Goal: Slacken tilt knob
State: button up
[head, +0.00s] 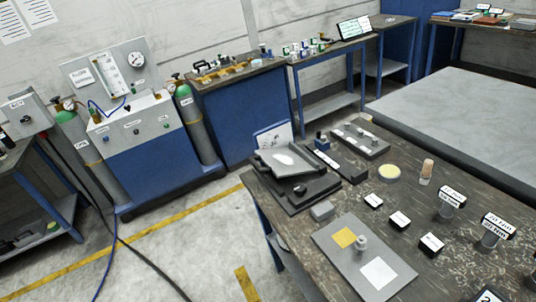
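A dark device with a tilted grey plate (283,160) on top stands at the far left corner of the brown worktable (430,180). A white patch lies on the plate. A small dark round part (300,188) shows on the device's near side. It may be the tilt knob, but it is too small to tell. My gripper is not in view.
A grey board (335,240) with a yellow square, a white square and a small metal piece lies nearer on the table. Several labelled blocks and cylinders stand to its right. A gas cabinet (140,160) with green-topped cylinders stands left. Floor at lower left is open, with cables.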

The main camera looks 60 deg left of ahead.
aim_at(300, 189)
jog(key=u, duration=1.8)
jog(key=i, duration=1.25)
jog(key=z, duration=0.35)
